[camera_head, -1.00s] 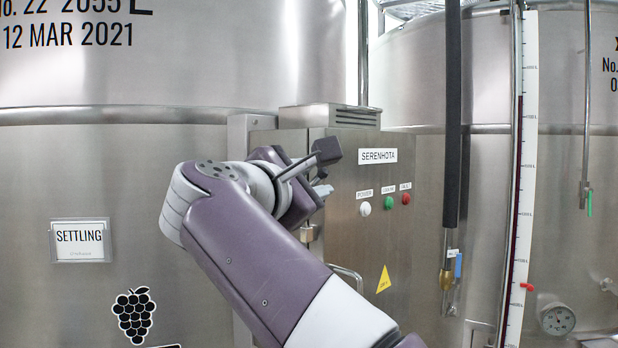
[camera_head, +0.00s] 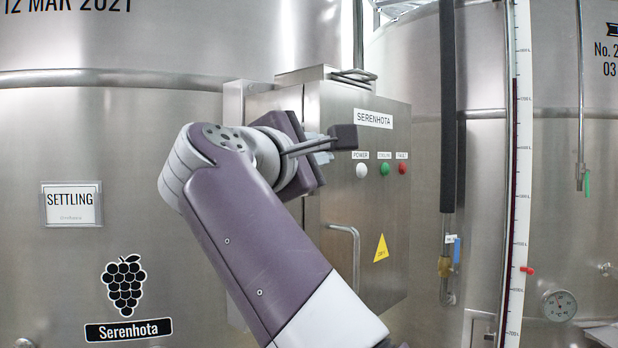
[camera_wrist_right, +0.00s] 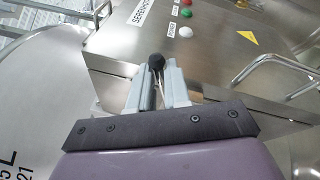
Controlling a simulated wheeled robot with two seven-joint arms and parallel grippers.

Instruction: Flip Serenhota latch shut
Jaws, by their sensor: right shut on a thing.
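The steel control box labelled SERENHOTA (camera_head: 385,235) is mounted in front of the left vat and also fills much of the right wrist view (camera_wrist_right: 128,48). My right gripper (camera_head: 322,146) is at the box's upper left edge in the head view. The knob sticks out just past the fingertips. My left gripper is not in view.
The box front carries white, green and red lights (camera_head: 385,168), a bent handle (camera_head: 354,250) and a yellow warning triangle (camera_head: 381,248). A dark vertical pipe (camera_head: 447,110) and a level gauge (camera_head: 521,170) stand to the right. Vat walls lie close behind.

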